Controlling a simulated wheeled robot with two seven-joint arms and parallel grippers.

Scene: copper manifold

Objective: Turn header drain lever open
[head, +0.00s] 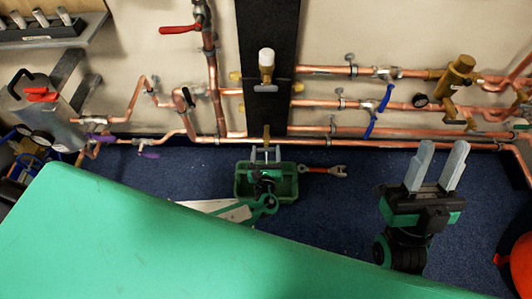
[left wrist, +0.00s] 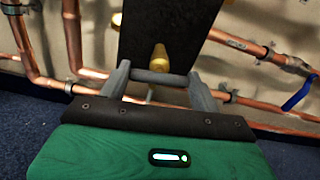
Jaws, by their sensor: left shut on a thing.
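The header drain is a brass fitting (head: 266,132) low on the black vertical panel; it also shows in the left wrist view (left wrist: 159,58). Just below it, a short grey bar (left wrist: 158,77), apparently the drain lever, lies crosswise between the fingers of my left gripper (left wrist: 160,85). My left gripper (head: 265,154) is shut on this bar, just under the brass fitting in the head view. The lever is too small to make out in the head view. My right gripper (head: 435,168) is open and empty, fingers pointing up, at the right above the blue floor.
A green tray (head: 291,186) sits on the floor under my left gripper. A red-handled wrench (head: 325,170) lies right of it. Copper pipes (head: 330,104) run along the wall, with blue levers (head: 385,98) at right and a red lever (head: 180,29) above.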

